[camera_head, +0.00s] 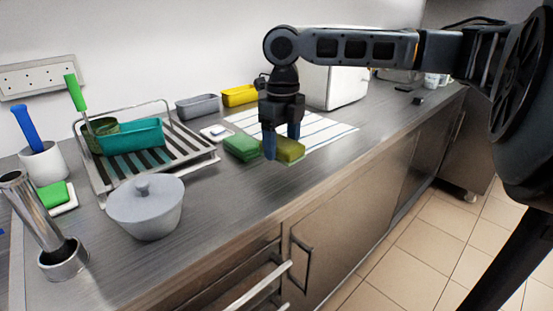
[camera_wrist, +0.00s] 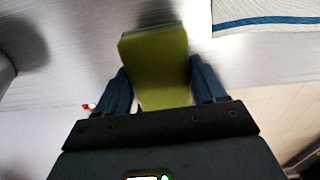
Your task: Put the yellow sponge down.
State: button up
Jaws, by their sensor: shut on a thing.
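The yellow sponge (camera_head: 291,150), olive-yellow in this light, is between the fingers of my gripper (camera_head: 281,146). My gripper is shut on it and points down over the counter, at the near left edge of the striped towel. In the wrist view the sponge (camera_wrist: 157,66) fills the space between the two blue fingers and sticks out past their tips. I cannot tell whether its underside touches the counter. A green sponge (camera_head: 241,146) lies on the counter just left of my gripper.
A white towel with blue stripes (camera_head: 325,133) lies behind and right. A lidded grey bowl (camera_head: 146,208), a dish rack (camera_head: 190,158), a grey tub (camera_head: 197,107) and a yellow tub (camera_head: 240,95) stand leftward. Bare steel counter (camera_head: 225,190) lies in front, up to its edge.

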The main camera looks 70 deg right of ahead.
aim_at(277, 172)
jog(key=shift+w+a+f, duration=0.25)
jog(key=shift+w+f, duration=0.15)
jog(key=shift+w, duration=0.15)
jog(key=shift+f+p, duration=0.35)
jog(key=shift+f, duration=1.45)
jog(key=shift+f, duration=0.1)
jog(key=o, duration=1)
jog(key=shift+f+b, duration=0.15)
jog(key=shift+b, duration=0.25)
notch_tip(277, 172, up, 8)
jog(key=shift+w, duration=0.1)
